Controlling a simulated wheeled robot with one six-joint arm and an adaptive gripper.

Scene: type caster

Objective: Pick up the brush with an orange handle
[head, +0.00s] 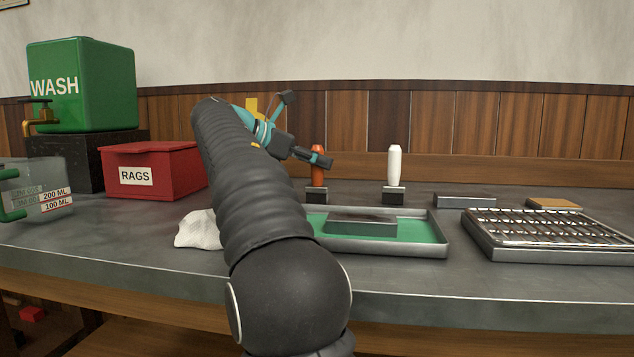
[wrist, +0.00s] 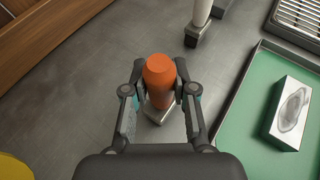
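The brush with the orange handle stands upright, with its orange handle (head: 318,166) in the head view and its dark base (head: 317,196) on the bench. In the wrist view the orange handle (wrist: 159,82) is between the fingers of my gripper (wrist: 159,66). The gripper also shows in the head view (head: 318,159), with a finger across the handle. The fingers are drawn in close against both sides of the handle and look shut on it. The brush's lower end is partly hidden in the wrist view.
A white-handled brush (head: 394,165) stands to the right. A green-lined tray (head: 432,251) with a metal block (head: 361,223) lies in front. A metal rack (head: 548,228) is at right. A red rags box (head: 152,171), a green wash tank (head: 85,85) and a white rag (head: 197,231) are left.

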